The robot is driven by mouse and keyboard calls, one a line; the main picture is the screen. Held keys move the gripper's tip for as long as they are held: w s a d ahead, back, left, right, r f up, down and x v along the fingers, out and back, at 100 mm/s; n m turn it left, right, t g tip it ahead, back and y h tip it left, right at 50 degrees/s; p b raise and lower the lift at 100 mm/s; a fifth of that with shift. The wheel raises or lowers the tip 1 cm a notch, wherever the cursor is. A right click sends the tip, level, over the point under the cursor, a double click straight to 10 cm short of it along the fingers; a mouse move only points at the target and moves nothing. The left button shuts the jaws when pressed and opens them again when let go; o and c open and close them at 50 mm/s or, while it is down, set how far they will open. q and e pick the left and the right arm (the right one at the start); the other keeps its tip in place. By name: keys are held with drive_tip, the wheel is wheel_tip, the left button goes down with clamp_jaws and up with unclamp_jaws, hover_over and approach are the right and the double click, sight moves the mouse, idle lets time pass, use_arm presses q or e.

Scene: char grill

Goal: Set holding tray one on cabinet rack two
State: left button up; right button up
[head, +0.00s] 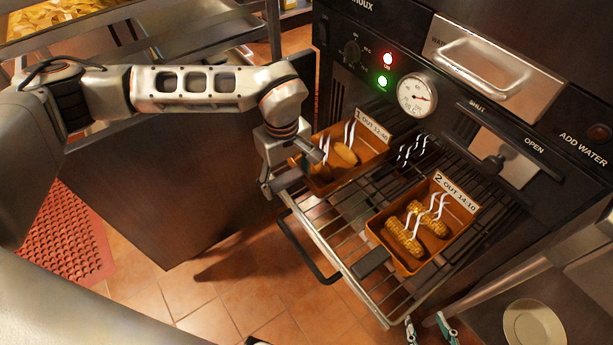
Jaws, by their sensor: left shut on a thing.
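Holding tray one (318,187) is a brown tray labelled "1 OUT", with yellowish food and white steam marks. It is at the left side of a pulled-out wire rack (345,225); I cannot tell whether it rests on the wires or is just above them. My left gripper (293,172) is shut on the tray's left edge and hides part of it. A second brown tray (398,262), labelled "2 OUT 14:10", sits on the right part of the rack with grilled corn cobs. No number shows on the rack.
The black cabinet front has a gauge (417,94), red and green lights, a steel handle (495,65) and a shut/open slider (496,163). A dark panel (170,205) stands to the left. A round plate (534,323) is at the lower right. Bare wires separate the trays.

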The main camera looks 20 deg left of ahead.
sight(304, 178)
use_arm(q)
drive_tip(key=w+d, duration=0.1)
drive_tip(key=w, duration=0.1)
drive_tip(key=w+d+b, duration=0.1)
drive_tip(key=w+d, duration=0.1)
drive_tip(key=shift+f, duration=0.1)
wheel_tip(304, 178, down, 4)
drive_tip(key=shift+s+r+b, duration=0.1)
drive_tip(key=shift+r+b, duration=0.1)
drive_tip(key=shift+b, duration=0.35)
drive_tip(key=shift+r, duration=0.1)
use_arm(e)
drive_tip(key=shift+w+a+r, duration=0.15)
drive_tip(key=shift+w+a, duration=0.05)
drive_tip(key=shift+w, duration=0.1)
use_arm(q)
drive_tip(key=o, duration=1.5)
drive_tip(key=shift+c, duration=0.2)
use_arm(e)
drive_tip(key=shift+s+f, duration=0.1)
drive_tip(key=shift+f, duration=0.2)
drive_tip(key=shift+f, duration=0.15)
